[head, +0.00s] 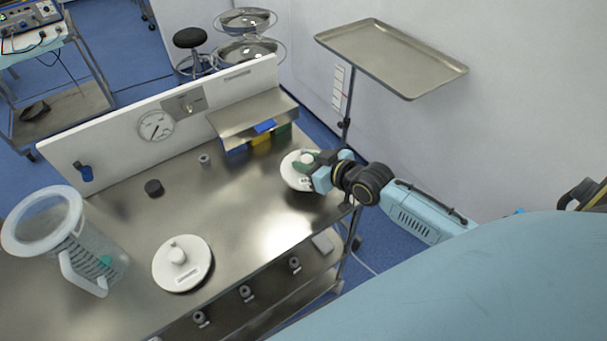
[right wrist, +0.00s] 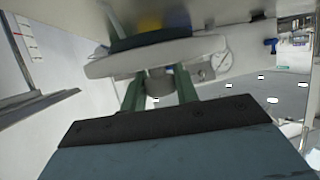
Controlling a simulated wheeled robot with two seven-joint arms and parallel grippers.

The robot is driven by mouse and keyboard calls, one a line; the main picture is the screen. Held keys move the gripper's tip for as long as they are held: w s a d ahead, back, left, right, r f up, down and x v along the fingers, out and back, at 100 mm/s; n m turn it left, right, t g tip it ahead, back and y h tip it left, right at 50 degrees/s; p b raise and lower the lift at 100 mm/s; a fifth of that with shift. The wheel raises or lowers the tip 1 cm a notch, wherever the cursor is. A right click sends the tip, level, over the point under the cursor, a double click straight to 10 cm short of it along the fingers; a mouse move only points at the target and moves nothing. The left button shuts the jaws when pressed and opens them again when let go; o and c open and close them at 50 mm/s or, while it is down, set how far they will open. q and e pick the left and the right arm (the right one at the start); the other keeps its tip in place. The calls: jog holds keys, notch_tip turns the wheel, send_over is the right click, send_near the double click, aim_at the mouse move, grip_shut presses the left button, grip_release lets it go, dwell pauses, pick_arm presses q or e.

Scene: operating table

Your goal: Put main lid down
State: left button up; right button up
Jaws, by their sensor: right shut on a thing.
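A round white lid with a centre knob (head: 293,180) is at the right end of the steel table, beside the small shelf. My right gripper (head: 310,167) is shut on its knob. In the right wrist view, the knob (right wrist: 160,84) sits between my two green fingers, with the lid's white disc (right wrist: 112,66) beyond it, close to the table surface. I cannot tell whether the lid touches the table. A second round white lid with a knob (head: 182,262) lies flat at the table's front middle. Which one is the main lid is not clear. My left gripper is not in view.
A clear jug with a white rim (head: 50,222) stands at the left of the steel table (head: 235,215). A black cap (head: 154,188) and a small grey part (head: 204,159) lie near the back panel. A steel shelf (head: 250,113) stands at the back right. The table's middle is clear.

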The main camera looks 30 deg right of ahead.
jog(key=shift+f+b, duration=0.4)
jog(key=shift+f, duration=1.7)
jog(key=shift+f, duration=0.2)
jog(key=o, duration=1)
jog(key=shift+r, duration=0.2)
jog(key=shift+s+d+r, duration=0.1)
jog(key=shift+s, duration=0.1)
jog(key=p+v, duration=0.1)
jog(key=v, duration=1)
jog(key=shift+s+d+p, duration=0.1)
jog(key=shift+s+p, duration=0.2)
jog(key=shift+p, duration=0.05)
